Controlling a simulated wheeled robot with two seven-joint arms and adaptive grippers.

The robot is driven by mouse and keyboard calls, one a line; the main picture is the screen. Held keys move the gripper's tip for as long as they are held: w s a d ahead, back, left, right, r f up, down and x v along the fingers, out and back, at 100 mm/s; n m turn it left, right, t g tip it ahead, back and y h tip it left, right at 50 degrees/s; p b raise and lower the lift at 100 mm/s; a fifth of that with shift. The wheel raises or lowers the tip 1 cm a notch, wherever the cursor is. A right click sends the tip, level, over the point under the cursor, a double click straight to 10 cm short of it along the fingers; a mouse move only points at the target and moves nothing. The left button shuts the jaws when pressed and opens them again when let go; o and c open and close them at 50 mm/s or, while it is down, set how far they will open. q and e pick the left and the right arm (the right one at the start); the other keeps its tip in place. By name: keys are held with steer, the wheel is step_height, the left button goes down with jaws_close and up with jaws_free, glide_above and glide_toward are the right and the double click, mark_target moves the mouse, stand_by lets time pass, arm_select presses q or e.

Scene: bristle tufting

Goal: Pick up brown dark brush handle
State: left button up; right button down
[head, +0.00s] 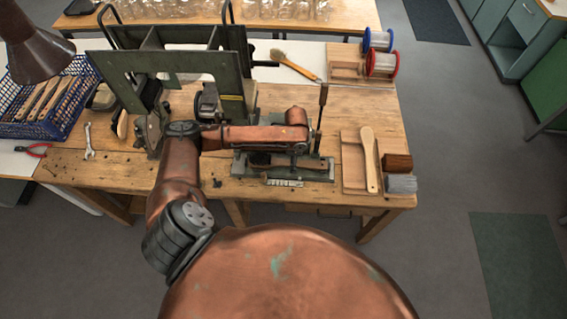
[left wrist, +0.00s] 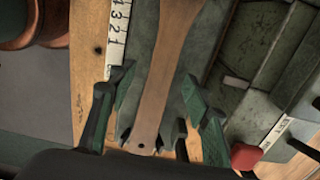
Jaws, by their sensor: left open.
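The dark brown brush handle (left wrist: 165,80) lies on a grey metal surface in the left wrist view. Its narrow end, with a small hole, is closest to my gripper. My left gripper (left wrist: 157,82) is open, one finger on each side of the handle, with gaps between fingers and wood. In the head view the handle (head: 309,165) lies low on the small machine at the table's front, partly covered by my left arm and gripper (head: 299,165). My right gripper is not in view.
A white ruler (left wrist: 117,40) lies left of the handle. A vertical lever (head: 322,105) stands close to my gripper's right. A wooden tray (head: 352,170) with a pale handle (head: 369,160) is further right. A large green-grey frame (head: 170,65) stands behind my arm.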

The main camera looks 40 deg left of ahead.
arm_select(q)
jaws_close()
stand_by(0.4)
steer(key=shift+r, duration=0.1)
